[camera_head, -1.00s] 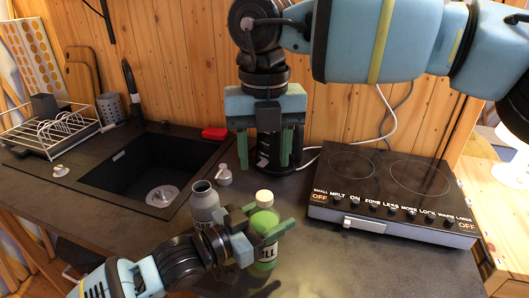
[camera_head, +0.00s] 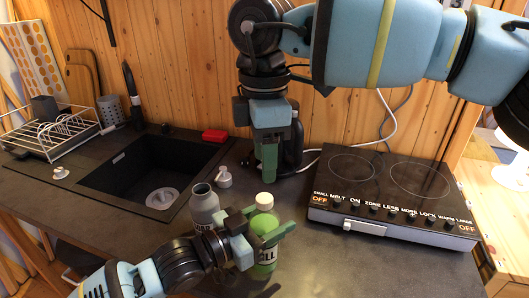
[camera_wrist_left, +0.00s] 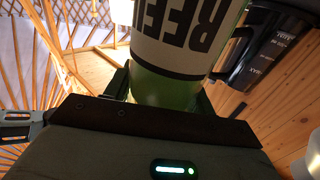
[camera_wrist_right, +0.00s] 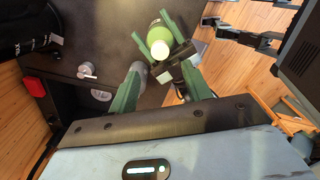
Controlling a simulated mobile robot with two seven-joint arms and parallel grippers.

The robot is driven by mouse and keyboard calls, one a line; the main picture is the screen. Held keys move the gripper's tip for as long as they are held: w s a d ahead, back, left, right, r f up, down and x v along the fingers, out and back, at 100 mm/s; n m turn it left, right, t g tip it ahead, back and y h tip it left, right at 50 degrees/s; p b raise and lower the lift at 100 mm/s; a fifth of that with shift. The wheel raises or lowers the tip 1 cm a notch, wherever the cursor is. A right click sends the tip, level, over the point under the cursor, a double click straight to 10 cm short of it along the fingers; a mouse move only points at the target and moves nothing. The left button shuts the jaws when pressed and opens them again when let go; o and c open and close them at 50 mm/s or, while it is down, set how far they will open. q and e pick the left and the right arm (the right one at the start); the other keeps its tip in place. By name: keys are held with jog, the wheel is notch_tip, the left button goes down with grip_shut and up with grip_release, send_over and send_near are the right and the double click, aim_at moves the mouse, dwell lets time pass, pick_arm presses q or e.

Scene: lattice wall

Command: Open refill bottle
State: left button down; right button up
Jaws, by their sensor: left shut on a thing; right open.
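The refill bottle (camera_head: 264,228) is green with a white cap (camera_head: 264,201) and stands upright on the counter. Its cap is on; it also shows from above in the right wrist view (camera_wrist_right: 159,49). My left gripper (camera_head: 262,236) is shut around the bottle's body. In the left wrist view the bottle's label (camera_wrist_left: 183,30) appears upside down between the fingers (camera_wrist_left: 163,98). My right gripper (camera_head: 266,168) points down, above and behind the bottle in the head view. Its fingers (camera_wrist_right: 162,88) are spread and empty, apart from the cap.
A black sink (camera_head: 150,175) lies to the left and a hob (camera_head: 392,190) to the right. A dark appliance (camera_head: 292,145) stands behind my right gripper.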

aim_at(264, 197)
jog(key=shift+m, duration=0.8)
jog(key=shift+f, duration=4)
